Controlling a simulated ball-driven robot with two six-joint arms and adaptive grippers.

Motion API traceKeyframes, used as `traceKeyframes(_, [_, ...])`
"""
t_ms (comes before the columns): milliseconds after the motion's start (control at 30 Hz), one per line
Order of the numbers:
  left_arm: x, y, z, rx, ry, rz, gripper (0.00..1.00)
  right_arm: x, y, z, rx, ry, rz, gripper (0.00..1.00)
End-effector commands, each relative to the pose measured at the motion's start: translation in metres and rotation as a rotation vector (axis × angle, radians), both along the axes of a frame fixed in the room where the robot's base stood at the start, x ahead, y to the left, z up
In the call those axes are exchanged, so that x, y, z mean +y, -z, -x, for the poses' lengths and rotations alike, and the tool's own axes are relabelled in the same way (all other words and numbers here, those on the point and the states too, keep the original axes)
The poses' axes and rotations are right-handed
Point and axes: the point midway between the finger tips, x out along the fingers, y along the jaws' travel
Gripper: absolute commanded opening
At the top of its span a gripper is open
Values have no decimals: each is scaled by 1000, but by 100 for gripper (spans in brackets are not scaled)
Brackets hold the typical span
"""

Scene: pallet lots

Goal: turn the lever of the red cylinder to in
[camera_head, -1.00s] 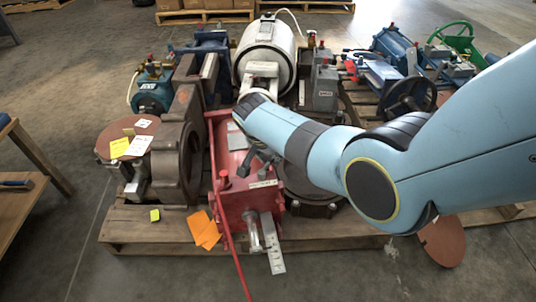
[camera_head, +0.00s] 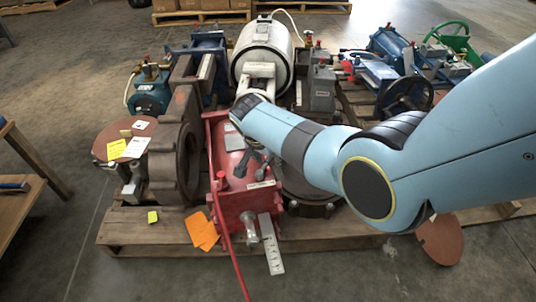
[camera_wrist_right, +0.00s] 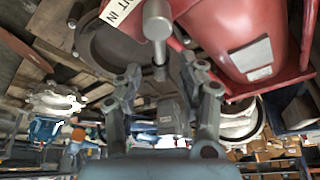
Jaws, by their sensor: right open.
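The red cylinder (camera_head: 232,200) lies on the pallet in the middle of the head view, with a metal rod (camera_head: 250,224) at its near end. It fills the upper right of the wrist view (camera_wrist_right: 245,35). A white label (camera_wrist_right: 118,10) reading "OUT IN" sits beside a grey round-ended lever (camera_wrist_right: 157,25). My right gripper (camera_head: 251,162) is above the cylinder's right side. In the wrist view its fingers (camera_wrist_right: 160,80) are open, with the lever's stem between or just beyond the tips; I cannot tell if they touch. My left gripper is not in view.
A dark flanged casting (camera_head: 175,160) stands close on the left and a white tank (camera_head: 262,50) behind. Blue machines (camera_head: 388,48) are at the back right. A red bar (camera_head: 234,265) and a perforated scale strip (camera_head: 271,245) project over the pallet (camera_head: 130,232) edge.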

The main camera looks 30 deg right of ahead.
Motion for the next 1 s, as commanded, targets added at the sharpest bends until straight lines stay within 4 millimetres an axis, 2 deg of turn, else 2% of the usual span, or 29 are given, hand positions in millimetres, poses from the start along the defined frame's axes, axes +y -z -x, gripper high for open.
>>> traceKeyframes(167, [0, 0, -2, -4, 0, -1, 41, 4, -8, 2, -2, -1, -1, 40])
traceKeyframes(267, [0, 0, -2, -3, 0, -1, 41, 8, -21, 5, -3, 0, -2, 40])
traceKeyframes(700, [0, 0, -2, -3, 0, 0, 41, 34, -98, 23, -2, 0, -1, 40])
traceKeyframes(833, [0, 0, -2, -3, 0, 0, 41, 37, -108, 26, 0, 1, 0, 40])
traceKeyframes(1000, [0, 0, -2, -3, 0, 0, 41, 37, -110, 27, 2, 1, 0, 40])
